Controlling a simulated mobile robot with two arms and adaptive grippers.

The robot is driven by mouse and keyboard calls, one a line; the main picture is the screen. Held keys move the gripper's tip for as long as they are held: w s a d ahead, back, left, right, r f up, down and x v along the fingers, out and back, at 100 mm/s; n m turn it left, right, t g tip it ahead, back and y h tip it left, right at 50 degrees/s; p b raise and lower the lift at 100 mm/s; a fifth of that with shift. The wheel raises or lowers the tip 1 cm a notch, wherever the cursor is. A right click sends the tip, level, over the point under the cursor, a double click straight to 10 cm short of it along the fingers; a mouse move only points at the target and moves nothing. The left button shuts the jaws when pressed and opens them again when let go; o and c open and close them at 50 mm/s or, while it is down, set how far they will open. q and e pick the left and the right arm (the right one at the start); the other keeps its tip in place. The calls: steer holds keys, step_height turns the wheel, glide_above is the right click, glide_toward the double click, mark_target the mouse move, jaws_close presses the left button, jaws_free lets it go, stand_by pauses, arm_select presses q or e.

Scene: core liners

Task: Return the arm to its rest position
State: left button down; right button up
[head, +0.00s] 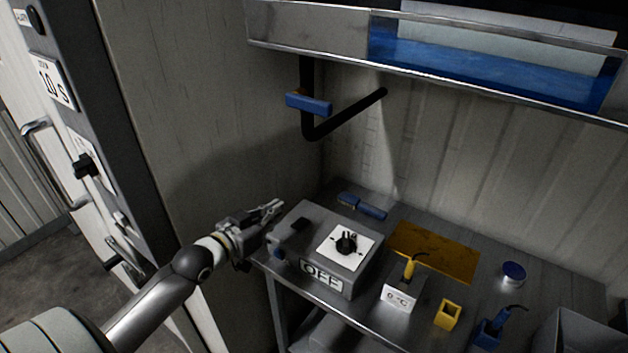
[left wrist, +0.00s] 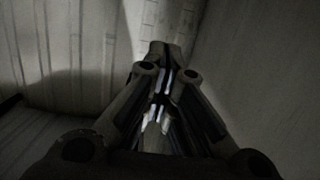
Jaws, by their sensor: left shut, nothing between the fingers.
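My left arm comes in from the lower left in the head view. Its gripper (head: 272,209) is beside the left edge of the grey switch box, near the wall corner. The fingers are shut and empty. In the left wrist view the two fingers of the gripper (left wrist: 162,85) meet, with only dim wall panels beyond them. The grey switch box (head: 312,238) has a black knob (head: 346,243) on a white plate and an OFF label (head: 321,277). I cannot tell whether the gripper touches the box. My right gripper is not in view.
A water tank (head: 480,60) and a black pipe with a blue-handled valve (head: 308,104) are above. A panel cabinet stands left.

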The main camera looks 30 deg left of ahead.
arm_select(q)
steer(key=s+d+f+m+g, duration=0.1)
steer(key=s+d+f+g, duration=0.5)
steer(key=s+d+f, duration=0.4)
steer(key=s+d+f+g+y, duration=0.1)
steer(key=s+d+f+g, duration=0.2)
steer(key=s, duration=0.5)
steer(key=s+d+f+g, duration=0.1)
steer(key=s+d+g, duration=0.2)
steer(key=s+d, duration=0.35)
step_height(320, 180, down, 25)
steer(key=s+a+g, duration=0.1)
steer(key=s+a, duration=0.1)
steer(key=s+a+f+g, duration=0.1)
steer(key=s+a+f, duration=0.1)
steer(key=s+f, duration=1.5)
steer(key=shift+a+f+g, duration=0.3)
steer(key=shift+f+g, duration=0.1)
steer(key=shift+f, duration=0.05)
